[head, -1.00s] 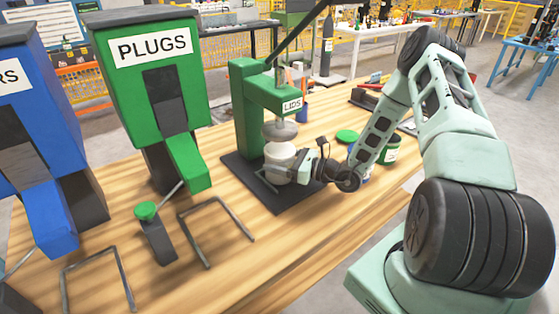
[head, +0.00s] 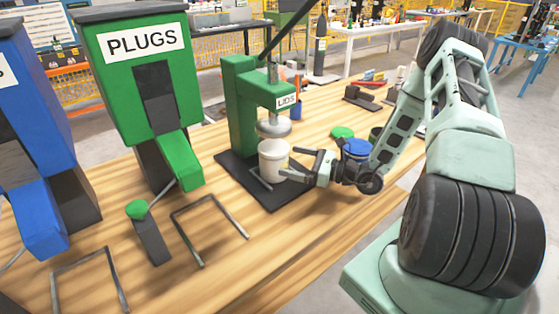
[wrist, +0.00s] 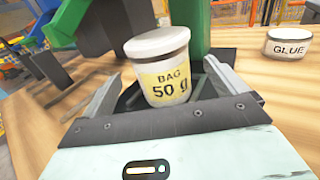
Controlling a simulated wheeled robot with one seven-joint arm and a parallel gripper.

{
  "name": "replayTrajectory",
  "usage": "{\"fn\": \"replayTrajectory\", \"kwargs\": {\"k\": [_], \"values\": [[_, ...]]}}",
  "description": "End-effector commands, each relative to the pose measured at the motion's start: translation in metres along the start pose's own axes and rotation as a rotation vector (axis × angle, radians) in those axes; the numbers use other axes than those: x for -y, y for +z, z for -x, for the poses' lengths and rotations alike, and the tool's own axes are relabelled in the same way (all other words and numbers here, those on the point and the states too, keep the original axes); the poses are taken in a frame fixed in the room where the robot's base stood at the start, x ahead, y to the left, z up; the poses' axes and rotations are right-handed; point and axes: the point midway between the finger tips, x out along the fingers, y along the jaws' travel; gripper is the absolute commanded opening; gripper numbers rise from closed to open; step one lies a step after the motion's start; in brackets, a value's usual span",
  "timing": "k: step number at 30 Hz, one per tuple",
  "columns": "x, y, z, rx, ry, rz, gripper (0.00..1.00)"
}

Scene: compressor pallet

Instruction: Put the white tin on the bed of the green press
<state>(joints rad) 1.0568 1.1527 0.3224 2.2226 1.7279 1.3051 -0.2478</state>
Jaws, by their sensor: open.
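The white tin (head: 273,162) stands upright on the black bed (head: 270,200) of the green press (head: 240,120), beneath the round press head (head: 274,128). In the wrist view the tin (wrist: 160,68) shows a "BAG 50 g" label and a white lid. My gripper (head: 290,166) is open just to the right of the tin, its fingers level with the tin's side. In the wrist view the spread fingers lie to either side of the tin, with gaps visible. The tin's contact with the bed is partly hidden in the wrist view by the gripper body.
A GLUE tin (wrist: 288,43) stands on the table right of the press. A blue-topped tin (head: 355,148) and a green lid (head: 342,132) are behind my gripper. The green PLUGS dispenser (head: 150,90) and metal frames (head: 210,230) are to the left.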

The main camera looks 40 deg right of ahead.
Motion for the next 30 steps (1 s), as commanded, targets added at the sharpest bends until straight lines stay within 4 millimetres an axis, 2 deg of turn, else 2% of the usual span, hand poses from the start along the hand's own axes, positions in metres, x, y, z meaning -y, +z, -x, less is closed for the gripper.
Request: {"fn": "replayTrajectory", "kwargs": {"k": [4, 10, 30], "values": [[0.001, -0.002, 0.029, -0.001, -0.003, 0.001, 0.97], [0.0, 0.0, 0.049, 0.0, 0.0, 0.002, 0.97], [0.0, 0.0, 0.053, 0.0, 0.001, 0.001, 0.97]]}}
